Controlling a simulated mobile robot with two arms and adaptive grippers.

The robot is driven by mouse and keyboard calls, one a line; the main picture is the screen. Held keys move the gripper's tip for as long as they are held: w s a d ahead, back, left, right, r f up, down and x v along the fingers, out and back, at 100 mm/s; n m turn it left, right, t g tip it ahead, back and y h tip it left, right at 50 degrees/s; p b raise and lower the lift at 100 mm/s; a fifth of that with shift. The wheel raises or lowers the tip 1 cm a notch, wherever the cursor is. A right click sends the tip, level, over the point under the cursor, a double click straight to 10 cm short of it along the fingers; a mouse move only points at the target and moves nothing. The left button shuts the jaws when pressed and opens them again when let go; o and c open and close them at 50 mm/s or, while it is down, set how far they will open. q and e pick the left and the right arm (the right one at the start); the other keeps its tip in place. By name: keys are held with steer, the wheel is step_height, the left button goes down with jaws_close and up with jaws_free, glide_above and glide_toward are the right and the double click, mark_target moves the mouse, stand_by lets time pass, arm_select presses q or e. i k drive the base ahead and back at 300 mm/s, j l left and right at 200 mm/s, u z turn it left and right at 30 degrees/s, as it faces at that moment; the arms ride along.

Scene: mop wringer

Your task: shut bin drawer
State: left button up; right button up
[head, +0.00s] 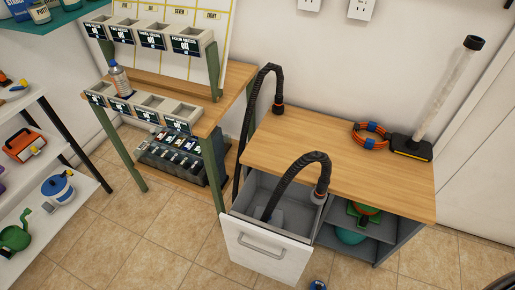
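The bin drawer (268,250) is at the lower middle of the head view, under the left part of a wooden counter (350,160). It is pulled out, with its grey inside showing. Its white front has a grey bar handle (262,245). A black ribbed hose (296,167) arches over the open drawer. I cannot tell whether the hose touches the drawer. I can make out neither of my grippers.
A second black hose (255,88) arches at the counter's back left. Open shelves (352,240) adjoin the drawer's right. A small blue and dark thing (318,285) is at the bottom edge.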

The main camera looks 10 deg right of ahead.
mark_target(282, 255)
steer(key=k+j, duration=0.2)
steer(key=k, duration=0.25)
steer(key=k+j, duration=0.2)
steer(key=k, duration=0.2)
steer(key=k+j, duration=0.2)
steer(key=k, duration=0.25)
